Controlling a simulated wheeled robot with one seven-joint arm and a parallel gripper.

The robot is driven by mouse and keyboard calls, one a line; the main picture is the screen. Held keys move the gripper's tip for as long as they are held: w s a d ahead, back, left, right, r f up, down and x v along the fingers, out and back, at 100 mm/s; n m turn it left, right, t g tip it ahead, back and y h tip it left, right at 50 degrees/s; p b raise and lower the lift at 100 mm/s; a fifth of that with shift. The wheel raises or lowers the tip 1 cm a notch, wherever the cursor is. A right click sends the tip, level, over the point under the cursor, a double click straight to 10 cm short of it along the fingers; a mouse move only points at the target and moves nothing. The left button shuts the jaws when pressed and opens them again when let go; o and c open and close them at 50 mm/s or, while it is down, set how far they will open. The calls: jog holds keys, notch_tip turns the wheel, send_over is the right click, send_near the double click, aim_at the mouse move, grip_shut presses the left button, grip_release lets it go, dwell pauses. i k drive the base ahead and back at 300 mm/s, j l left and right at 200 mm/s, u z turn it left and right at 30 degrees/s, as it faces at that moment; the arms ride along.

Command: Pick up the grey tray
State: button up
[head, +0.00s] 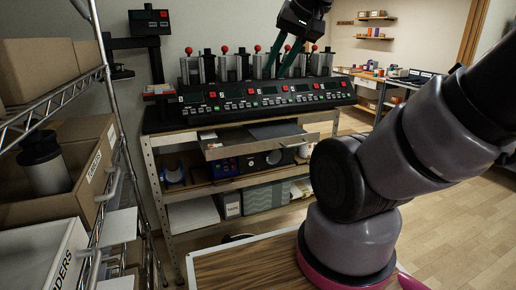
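A flat grey tray (228,151) with a pale front edge juts out from the bench just below the mug press. A dark grey sheet or panel (275,130) lies over its right part; I cannot tell whether it belongs to the tray. My gripper (275,70) is above and behind the tray, in front of or among the press's upright cylinders. Its two teal fingers point down and stand apart, with nothing visible between them. The fingertips are partly lost against the dark press.
The black mug press (262,100) with red knobs and lit displays fills the bench top. Lower shelves hold a grey patterned box (265,197) and small devices. A wire rack with cardboard boxes (85,165) stands at left. Wooden floor (450,230) is open at right.

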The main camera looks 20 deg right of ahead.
aim_at(159, 90)
jog(key=k+l+u, duration=0.65)
jog(key=u, duration=0.9)
jog(key=i+l+u, duration=0.15)
jog(key=l, duration=0.95)
jog(key=l+u, duration=0.1)
jog(key=l, duration=1)
